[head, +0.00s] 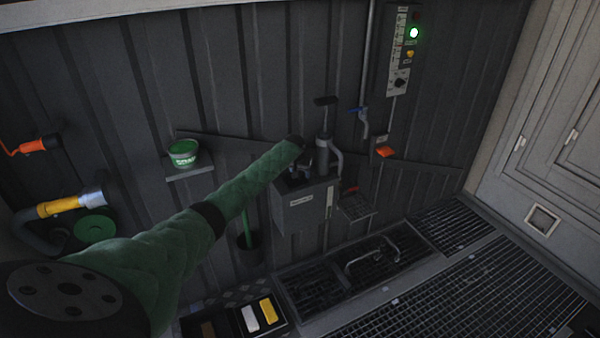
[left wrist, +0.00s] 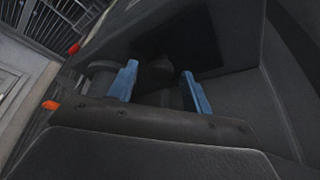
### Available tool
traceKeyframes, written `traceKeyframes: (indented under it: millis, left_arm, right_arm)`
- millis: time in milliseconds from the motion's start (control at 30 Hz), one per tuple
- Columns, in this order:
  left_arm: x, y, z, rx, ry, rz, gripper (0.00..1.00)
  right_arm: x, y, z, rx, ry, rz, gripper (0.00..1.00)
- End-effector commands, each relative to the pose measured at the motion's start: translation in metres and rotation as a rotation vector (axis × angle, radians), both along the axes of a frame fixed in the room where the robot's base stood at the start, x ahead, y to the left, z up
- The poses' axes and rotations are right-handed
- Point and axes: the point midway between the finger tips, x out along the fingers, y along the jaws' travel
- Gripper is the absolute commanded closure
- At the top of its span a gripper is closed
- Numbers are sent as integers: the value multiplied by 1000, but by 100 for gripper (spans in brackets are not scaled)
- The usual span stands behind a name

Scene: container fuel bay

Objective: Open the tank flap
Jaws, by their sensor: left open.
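A grey box-shaped tank (head: 304,212) with a small pale label stands against the dark wall in the middle of the head view. A hand pump (head: 323,150) rises from its top. My left gripper (head: 306,164) is at the tank's top beside the pump, mostly hidden behind my green-sleeved arm. In the left wrist view, its blue fingers (left wrist: 158,84) are apart, with nothing visibly held. Dark rounded parts (left wrist: 155,72) show just beyond them, near a black recess or panel (left wrist: 185,45). I cannot clearly make out the flap or whether it is open. My right gripper is not in view.
A green tub (head: 183,154) sits on a small wall shelf at left. A yellow-handled nozzle (head: 62,206) hangs farther left. A control panel (head: 399,55) with a green light is at upper right. Metal floor grating (head: 440,295) lies at lower right.

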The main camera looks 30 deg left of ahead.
Motion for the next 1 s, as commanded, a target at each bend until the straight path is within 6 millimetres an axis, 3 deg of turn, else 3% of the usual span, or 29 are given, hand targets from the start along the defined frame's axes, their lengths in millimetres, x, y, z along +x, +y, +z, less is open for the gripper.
traceKeyframes:
  millis: [133,367,733,1000]
  left_arm:
    - [0,0,0,0,0,0,54]
    - [0,0,0,0,0,0,99]
    - [-3,2,2,-20,-32,1,100]
    - [-11,6,11,-99,-170,1,100]
  right_arm:
    - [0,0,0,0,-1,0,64]
    - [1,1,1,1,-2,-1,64]
    - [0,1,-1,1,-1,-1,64]
    - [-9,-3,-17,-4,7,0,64]
